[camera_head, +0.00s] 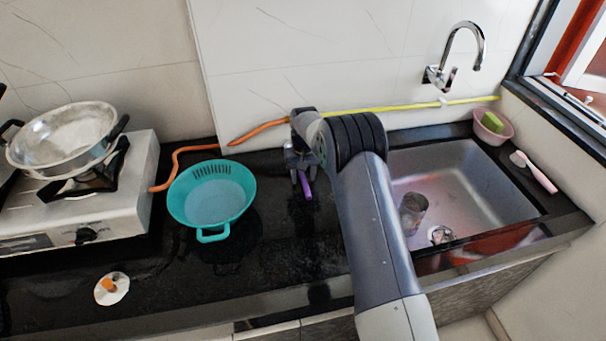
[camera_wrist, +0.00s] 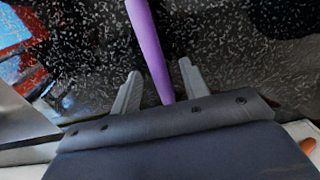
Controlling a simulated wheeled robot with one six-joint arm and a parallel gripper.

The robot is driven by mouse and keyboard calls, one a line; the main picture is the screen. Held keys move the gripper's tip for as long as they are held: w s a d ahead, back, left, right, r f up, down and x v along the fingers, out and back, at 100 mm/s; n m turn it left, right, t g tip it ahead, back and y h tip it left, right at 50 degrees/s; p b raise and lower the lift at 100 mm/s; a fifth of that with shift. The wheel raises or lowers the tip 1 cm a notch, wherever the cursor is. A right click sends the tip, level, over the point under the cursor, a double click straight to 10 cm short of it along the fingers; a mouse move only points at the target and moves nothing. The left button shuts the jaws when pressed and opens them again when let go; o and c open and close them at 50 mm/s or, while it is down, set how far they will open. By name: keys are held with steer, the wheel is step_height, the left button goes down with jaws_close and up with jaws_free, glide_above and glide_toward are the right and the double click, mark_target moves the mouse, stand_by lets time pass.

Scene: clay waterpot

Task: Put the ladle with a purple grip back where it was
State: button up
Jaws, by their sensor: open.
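The ladle's purple grip (camera_head: 305,186) shows on the black counter just below my gripper (camera_head: 298,168) in the head view. In the wrist view the purple grip (camera_wrist: 148,45) runs from the top edge down between the two fingers of my gripper (camera_wrist: 158,85). The fingers are apart, with a gap on each side of the grip. The rest of the ladle is hidden by my arm and gripper or out of frame.
A teal colander (camera_head: 211,196) stands left of my gripper. A stove (camera_head: 95,200) with a metal pan (camera_head: 62,140) is farther left. A sink (camera_head: 470,185) lies to the right. A yellow hose (camera_head: 410,107) runs along the wall. Counter in front of the gripper is clear.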

step_height(320, 180, up, 12)
steer(key=b, duration=0.1)
steer(key=shift+r+b, duration=0.15)
steer(key=shift+b, duration=0.2)
steer(key=shift+d, duration=0.1)
step_height(320, 180, down, 12)
steer(key=shift+f+p, duration=0.15)
steer(key=shift+p, duration=0.6)
steer(key=shift+r+b, duration=0.35)
steer(key=shift+r, duration=1.2)
steer(key=shift+f, duration=0.15)
